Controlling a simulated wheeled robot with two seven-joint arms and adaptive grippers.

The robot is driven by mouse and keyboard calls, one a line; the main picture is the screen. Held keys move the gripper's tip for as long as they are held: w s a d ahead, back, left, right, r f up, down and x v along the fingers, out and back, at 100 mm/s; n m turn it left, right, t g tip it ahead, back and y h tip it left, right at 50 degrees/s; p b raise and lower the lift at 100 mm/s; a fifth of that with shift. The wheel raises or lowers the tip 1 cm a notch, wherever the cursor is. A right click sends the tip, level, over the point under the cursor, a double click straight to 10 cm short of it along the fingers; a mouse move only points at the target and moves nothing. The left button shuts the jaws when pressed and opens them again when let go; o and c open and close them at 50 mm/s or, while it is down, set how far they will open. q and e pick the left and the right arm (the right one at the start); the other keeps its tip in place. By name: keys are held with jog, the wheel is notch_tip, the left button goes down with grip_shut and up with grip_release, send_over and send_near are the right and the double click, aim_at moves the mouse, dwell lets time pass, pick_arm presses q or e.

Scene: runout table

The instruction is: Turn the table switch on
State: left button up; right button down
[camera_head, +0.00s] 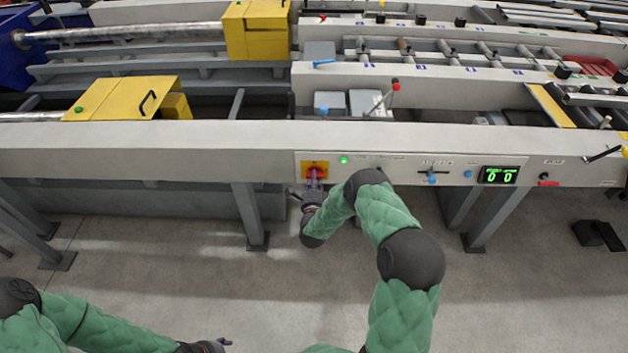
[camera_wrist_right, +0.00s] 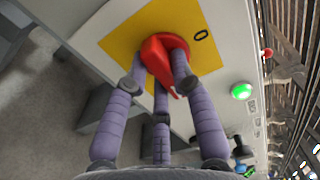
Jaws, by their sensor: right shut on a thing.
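The table switch is a red rotary knob (camera_head: 316,172) on a yellow plate (camera_head: 307,165), on the front panel of the table. In the right wrist view, the red knob (camera_wrist_right: 165,58) sits on the yellow plate (camera_wrist_right: 120,41), with a black "0" mark beside it. My right gripper (camera_head: 314,182) reaches up to the panel. Its purple-grey fingers (camera_wrist_right: 158,82) are closed around the knob's handle, hiding part of it. My left gripper (camera_head: 222,343) is low in the head view, at the bottom edge, far from the switch; its fingers are too small to judge.
A green lamp (camera_head: 343,160) glows right of the switch. Farther right are a blue knob (camera_head: 432,180) and a lit display (camera_head: 499,175) reading zeros. Table legs (camera_head: 250,215) stand below the beam. The floor in front is mostly clear.

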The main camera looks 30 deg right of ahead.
jog(key=c, duration=1)
grip_release()
jog(key=shift+c, duration=0.2)
jog(key=v, duration=1.2)
jog(key=shift+f, duration=0.1)
